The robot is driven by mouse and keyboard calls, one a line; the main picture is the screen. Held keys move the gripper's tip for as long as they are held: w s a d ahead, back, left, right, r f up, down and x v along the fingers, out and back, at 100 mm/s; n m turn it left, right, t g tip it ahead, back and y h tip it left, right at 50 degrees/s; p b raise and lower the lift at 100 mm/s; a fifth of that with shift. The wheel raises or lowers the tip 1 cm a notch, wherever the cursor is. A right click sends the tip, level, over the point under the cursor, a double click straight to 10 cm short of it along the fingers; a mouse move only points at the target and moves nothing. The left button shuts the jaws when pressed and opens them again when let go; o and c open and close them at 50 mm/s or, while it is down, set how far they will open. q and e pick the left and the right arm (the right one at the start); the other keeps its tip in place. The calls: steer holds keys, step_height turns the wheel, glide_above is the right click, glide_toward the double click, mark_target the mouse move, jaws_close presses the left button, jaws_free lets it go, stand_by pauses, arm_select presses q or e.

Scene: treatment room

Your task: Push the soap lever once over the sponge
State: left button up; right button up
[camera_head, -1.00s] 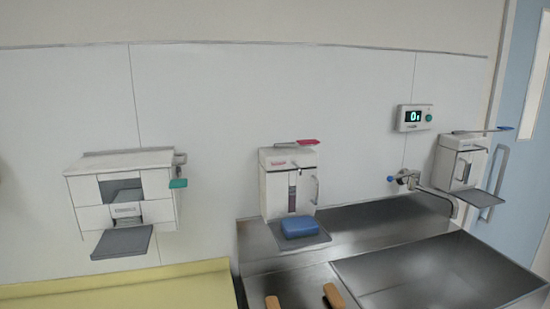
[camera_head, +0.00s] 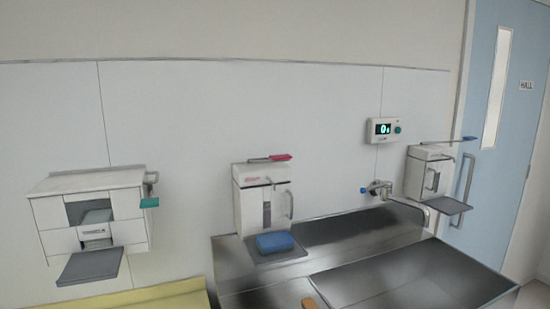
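A white wall dispenser (camera_head: 262,205) with a red-tipped lever (camera_head: 270,158) on top hangs over the sink counter. A blue sponge (camera_head: 275,243) lies on the grey drip tray (camera_head: 291,256) below its front. A second dispenser (camera_head: 428,175) with a blue-tipped lever (camera_head: 466,139) hangs at the right, its tray (camera_head: 447,206) empty. A third, wider unit (camera_head: 90,213) with a teal tab (camera_head: 150,202) hangs at the left, its tray (camera_head: 90,267) empty. The small label prints are unreadable, so I cannot tell which holds soap. Neither of my grippers is in view.
The steel sink (camera_head: 405,275) lies at the lower right, with a wall tap (camera_head: 378,188) behind it. A wooden-coloured piece (camera_head: 311,303) shows at the bottom edge. A yellow surface (camera_head: 165,297) is at lower left. A display (camera_head: 384,130) is on the wall; a blue door (camera_head: 487,150) stands right.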

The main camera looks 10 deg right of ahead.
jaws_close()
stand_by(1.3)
